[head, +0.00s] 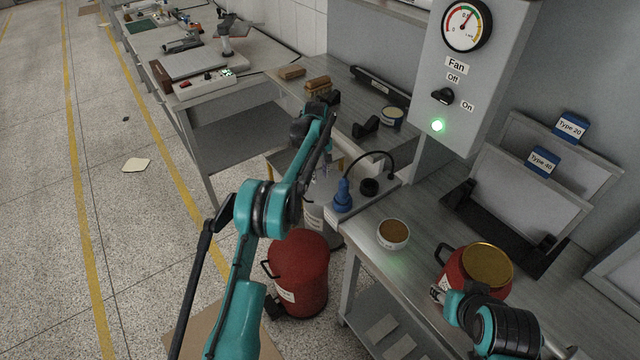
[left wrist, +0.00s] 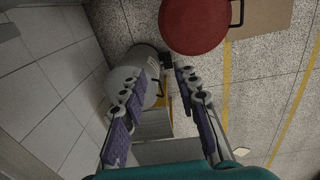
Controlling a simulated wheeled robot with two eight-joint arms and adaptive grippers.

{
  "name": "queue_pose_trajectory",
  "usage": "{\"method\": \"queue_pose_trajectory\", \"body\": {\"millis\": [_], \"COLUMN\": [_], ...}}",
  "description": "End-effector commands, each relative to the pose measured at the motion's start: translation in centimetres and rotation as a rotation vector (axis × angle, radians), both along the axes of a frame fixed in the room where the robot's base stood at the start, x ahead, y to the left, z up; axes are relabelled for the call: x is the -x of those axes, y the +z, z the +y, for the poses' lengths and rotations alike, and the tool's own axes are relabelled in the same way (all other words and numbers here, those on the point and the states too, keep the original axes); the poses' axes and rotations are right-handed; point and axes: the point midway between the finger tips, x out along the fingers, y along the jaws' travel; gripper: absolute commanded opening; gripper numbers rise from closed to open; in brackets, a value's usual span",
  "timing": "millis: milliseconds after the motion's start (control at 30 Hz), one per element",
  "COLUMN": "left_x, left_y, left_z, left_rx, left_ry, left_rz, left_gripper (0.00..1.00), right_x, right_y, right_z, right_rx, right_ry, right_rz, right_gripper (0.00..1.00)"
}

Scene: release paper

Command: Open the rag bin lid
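A red bin (head: 300,265) with a label and a dark side handle stands on the floor beside the workbench. I take it for the rag bin, though its label is unreadable. Its flat red lid (head: 298,245) looks shut. The bin also shows at the top of the left wrist view (left wrist: 193,25). My left gripper (head: 325,168) is above and behind the bin in the head view, apart from it. In the left wrist view its two fingers (left wrist: 158,90) are spread with nothing held between them. My right gripper (head: 443,295) is low beside a red can; its fingers are unclear.
A grey canister (left wrist: 130,85) stands next to the bin, under my left gripper. The red can (head: 458,275) with a brass top and a small bowl (head: 393,234) stand on the bench. A blue nozzle (head: 343,195) is at the bench edge.

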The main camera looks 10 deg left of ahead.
Motion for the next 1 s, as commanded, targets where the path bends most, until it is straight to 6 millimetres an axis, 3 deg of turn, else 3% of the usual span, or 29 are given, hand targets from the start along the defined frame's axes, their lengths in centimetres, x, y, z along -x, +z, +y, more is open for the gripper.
{"method": "queue_pose_trajectory", "body": {"millis": [100,233,833,1000], "left_x": [0.1,0.1,0.2,1.2], "left_y": [2.3,3.8,4.6,7.3], "left_z": [0.1,0.1,0.1,-0.1], "left_rx": [0.000,0.000,0.000,-0.005], "left_ry": [0.000,0.000,-0.001,-0.041], "left_rz": [0.000,0.000,-0.001,-0.029], "left_gripper": [0.31,0.31,0.31,0.31], "right_x": [0.0,0.0,0.0,0.0], "right_y": [0.0,0.0,0.0,0.0], "right_z": [0.0,0.0,0.0,0.0], "right_rx": [0.000,0.000,0.000,0.000], "right_ry": [0.000,0.000,0.000,0.000], "right_rz": [0.000,0.000,0.000,0.000], "right_gripper": [0.40,0.40,0.40,0.40]}}
